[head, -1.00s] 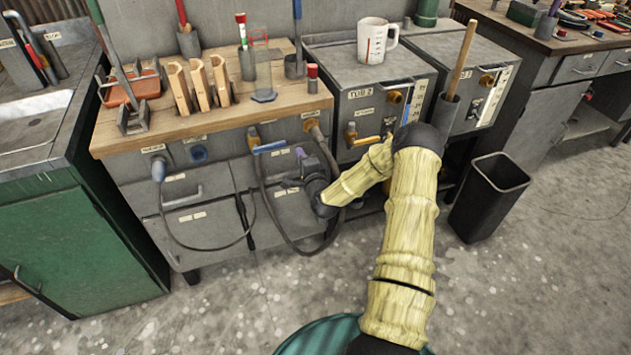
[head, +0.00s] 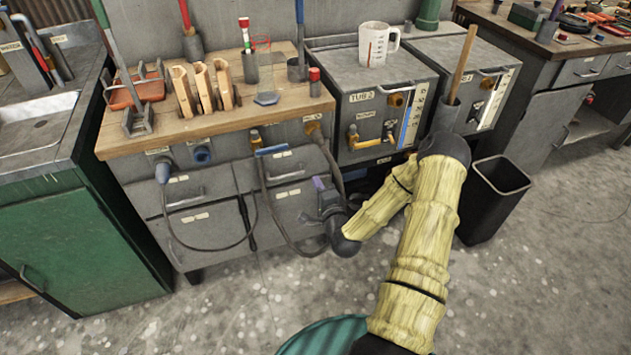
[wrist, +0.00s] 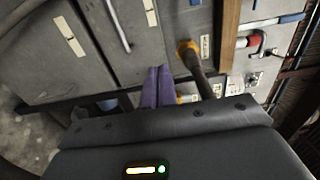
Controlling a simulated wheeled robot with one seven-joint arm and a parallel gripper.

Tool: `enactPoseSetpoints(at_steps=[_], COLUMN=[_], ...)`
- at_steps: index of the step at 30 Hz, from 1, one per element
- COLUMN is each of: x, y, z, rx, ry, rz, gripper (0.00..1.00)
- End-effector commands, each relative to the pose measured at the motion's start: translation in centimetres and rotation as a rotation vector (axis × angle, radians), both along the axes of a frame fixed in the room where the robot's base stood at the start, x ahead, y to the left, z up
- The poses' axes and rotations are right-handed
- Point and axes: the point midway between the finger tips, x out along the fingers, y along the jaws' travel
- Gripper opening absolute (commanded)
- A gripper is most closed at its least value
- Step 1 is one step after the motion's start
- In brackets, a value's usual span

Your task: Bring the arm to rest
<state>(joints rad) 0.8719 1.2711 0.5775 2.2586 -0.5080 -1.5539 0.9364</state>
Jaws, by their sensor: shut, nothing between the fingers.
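My arm reaches up from the bottom of the head view, bends at a dark elbow, and comes back down and left in front of the grey bench. My gripper (head: 318,184) is small there, with purple fingers close to the cabinet front. In the wrist view my gripper (wrist: 158,88) shows its two purple fingers side by side and shut, with nothing between them. I cannot tell how far the fingertips are from the bench front.
The grey bench (head: 130,145) has a wooden top with tools. Hoses (head: 262,205) hang along its front near my gripper. Two grey tub cabinets (head: 365,110) stand right of it, with a black bin (head: 495,195) beside them. The floor (head: 250,310) in front is open.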

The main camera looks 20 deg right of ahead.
Motion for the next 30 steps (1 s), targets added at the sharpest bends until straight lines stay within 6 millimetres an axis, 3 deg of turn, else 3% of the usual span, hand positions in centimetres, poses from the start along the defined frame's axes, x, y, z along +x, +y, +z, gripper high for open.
enactPoseSetpoints(at_steps=[10, 17, 23, 30], x=[0.3, 0.3, -1.4, -5.0], y=[1.2, 5.1, 7.7, 9.2], z=[0.1, 0.0, 0.5, 2.5], rx=[-0.050, -0.330, -0.617, -0.912], ry=[0.040, 0.252, 0.462, 0.683], rz=[0.045, 0.244, 0.423, 0.598], gripper=[0.00, 0.00, 0.00, 0.00])
